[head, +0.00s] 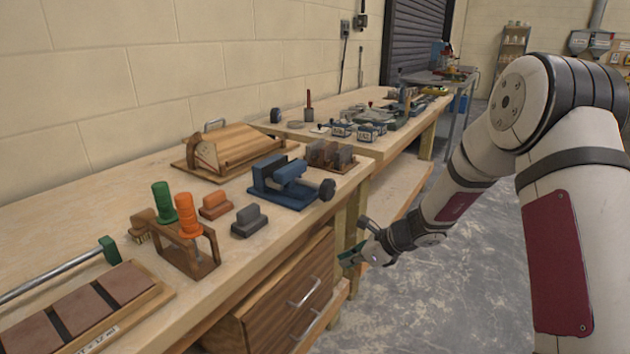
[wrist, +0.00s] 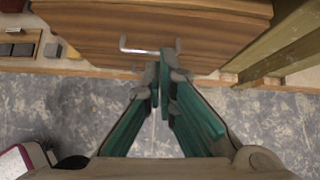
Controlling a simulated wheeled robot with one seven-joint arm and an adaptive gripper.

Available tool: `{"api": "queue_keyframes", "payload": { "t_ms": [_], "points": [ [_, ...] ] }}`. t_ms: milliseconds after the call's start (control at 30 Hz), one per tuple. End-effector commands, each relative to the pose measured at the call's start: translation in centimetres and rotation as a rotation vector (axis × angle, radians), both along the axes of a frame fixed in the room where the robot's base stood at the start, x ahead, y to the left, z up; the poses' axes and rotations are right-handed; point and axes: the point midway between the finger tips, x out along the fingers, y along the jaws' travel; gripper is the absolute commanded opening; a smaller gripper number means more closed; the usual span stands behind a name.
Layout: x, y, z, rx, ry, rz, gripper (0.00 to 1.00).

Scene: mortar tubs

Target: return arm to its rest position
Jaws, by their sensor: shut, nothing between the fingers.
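My arm comes in from the right in the head view and is bent, with the forearm pointing down and to the left. My gripper (head: 352,256) is beside the front of the workbench, below the top's level and to the right of the drawer handles. In the wrist view my gripper (wrist: 159,62) shows its green-sided fingers with the tips together and nothing between them. Behind the tips are a wooden drawer front (wrist: 90,40) and its metal handle (wrist: 135,49). I cannot tell how far the tips are from the handle.
The workbench (head: 100,220) carries a blue vise (head: 285,185), a wooden box (head: 235,150), and green (head: 163,203) and orange (head: 187,215) cylinders on a stand. A bench leg (head: 427,142) stands farther back. The grey floor (head: 420,310) right of the bench is clear.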

Motion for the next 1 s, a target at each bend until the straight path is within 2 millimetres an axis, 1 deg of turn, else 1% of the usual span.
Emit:
{"api": "queue_keyframes", "payload": {
  "t_ms": [33, 67, 100, 167, 200, 267, 300, 367, 400, 467, 500, 567, 600, 667, 700, 733, 800, 867, 900, 967, 1000],
  "points": [
    [-0.5, 0.4, 1.8, -0.016, -0.033, 0.048, 0.0],
    [-1.0, 0.7, 2.8, -0.03, -0.054, 0.087, 0.0],
    [-1.7, 1.1, 4.4, -0.051, -0.087, 0.143, 0.0],
    [-3.3, 1.7, 6.9, -0.086, -0.138, 0.242, 0.0],
    [-4.5, 2.2, 8.5, -0.112, -0.173, 0.311, 0.0],
    [-6.4, 2.7, 10.7, -0.151, -0.221, 0.414, 0.0],
    [-7.8, 3.0, 12.1, -0.177, -0.252, 0.482, 0.0],
    [-10.0, 3.3, 13.9, -0.218, -0.295, 0.582, 0.0],
    [-11.5, 3.4, 15.0, -0.244, -0.32, 0.647, 0.0],
    [-13.8, 3.5, 16.6, -0.287, -0.357, 0.745, 0.0],
    [-15.4, 3.5, 17.5, -0.316, -0.38, 0.811, 0.0],
    [-17.9, 3.4, 18.7, -0.358, -0.412, 0.907, 0.0],
    [-19.5, 3.2, 19.5, -0.387, -0.431, 0.968, 0.0],
    [-22.0, 2.9, 20.4, -0.432, -0.455, 1.062, 0.0],
    [-23.7, 2.6, 20.9, -0.461, -0.469, 1.123, 0.0],
    [-25.0, 2.3, 21.3, -0.484, -0.479, 1.169, 0.0],
    [-27.9, 1.6, 22.0, -0.536, -0.496, 1.273, 0.0],
    [-30.3, 0.8, 22.4, -0.581, -0.508, 1.361, 0.0],
    [-31.9, 0.2, 22.6, -0.612, -0.512, 1.419, 0.0],
    [-34.3, -0.8, 22.8, -0.656, -0.515, 1.503, 0.0],
    [-35.8, -1.5, 23.0, -0.687, -0.515, 1.555, 0.0]
  ]
}}
